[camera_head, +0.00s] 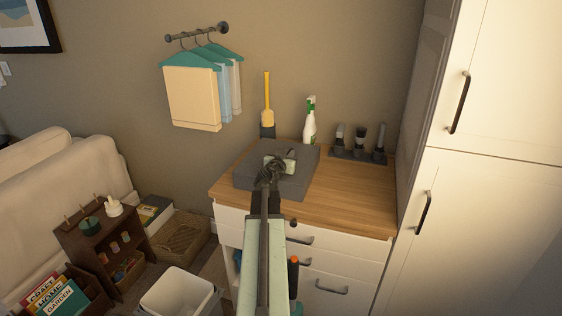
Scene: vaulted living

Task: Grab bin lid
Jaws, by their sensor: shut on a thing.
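A flat dark grey square piece, which looks like the bin lid (297,185), lies on or just above the wooden top of the white drawer cabinet. My arm reaches up from the bottom middle. My gripper (271,172) is over the middle of the lid and shut on it. A small pale block (287,157) shows just behind the gripper; I cannot tell what it is. The gripper and wrist hide part of the lid, so the exact grasp point is unclear. An open white bin (178,293) stands on the floor at the bottom left.
The wooden counter (355,200) is clear on the right. Behind the lid stand a yellow-handled brush (267,105), a spray bottle (310,122) and a dark holder (357,154). A tall white cupboard (480,200) bounds the right. Cloths (192,95) hang at upper left.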

